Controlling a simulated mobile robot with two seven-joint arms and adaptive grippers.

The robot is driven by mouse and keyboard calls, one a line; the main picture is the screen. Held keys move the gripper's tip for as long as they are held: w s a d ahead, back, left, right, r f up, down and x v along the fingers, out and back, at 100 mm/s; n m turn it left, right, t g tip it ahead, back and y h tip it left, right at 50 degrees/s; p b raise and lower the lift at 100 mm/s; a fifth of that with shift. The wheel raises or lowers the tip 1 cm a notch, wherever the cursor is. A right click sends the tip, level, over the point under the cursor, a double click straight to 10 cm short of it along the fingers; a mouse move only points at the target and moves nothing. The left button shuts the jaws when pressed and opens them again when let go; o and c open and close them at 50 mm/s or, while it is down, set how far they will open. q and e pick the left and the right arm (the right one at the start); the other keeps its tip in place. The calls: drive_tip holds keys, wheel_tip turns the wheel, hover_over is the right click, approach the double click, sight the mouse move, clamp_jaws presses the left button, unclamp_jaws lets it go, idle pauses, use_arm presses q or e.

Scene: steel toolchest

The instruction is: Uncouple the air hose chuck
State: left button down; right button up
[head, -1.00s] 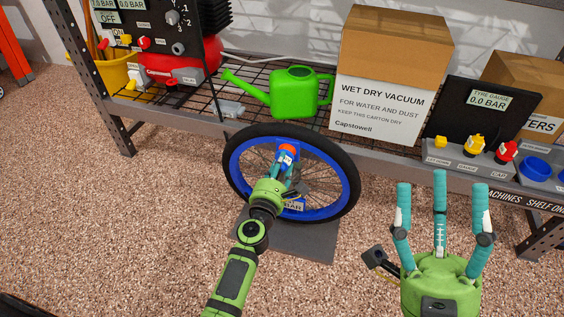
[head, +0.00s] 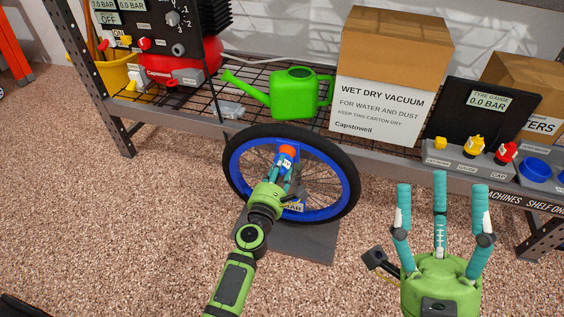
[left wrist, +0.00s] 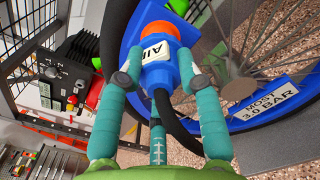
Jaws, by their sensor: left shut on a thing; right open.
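The air hose chuck is blue with an "AIR" label and an orange-red end; it shows in the left wrist view (left wrist: 158,62) and at the wheel in the head view (head: 284,162). My left gripper (head: 278,176) is shut on the chuck's body, its teal fingers around it in the left wrist view (left wrist: 160,85). The orange-red end lies at the blue rim of the wheel (head: 240,155); whether it sits on a valve is hidden. A black hose (left wrist: 168,115) runs from the chuck. My right gripper (head: 440,215) is open and empty, fingers pointing up.
The wheel stands upright on a grey plate (head: 310,243) before a wire shelf. The shelf holds a red compressor (head: 165,68), green watering can (head: 293,94), vacuum carton (head: 385,85) and tyre gauge (head: 487,105) reading 0.0 BAR. The wheel's label reads "MOST 3.0 BAR" (left wrist: 265,102). Floor in front is clear.

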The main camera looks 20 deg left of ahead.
use_arm(q)
drive_tip(key=shift+s, duration=0.25)
drive_tip(key=shift+s, duration=1.2)
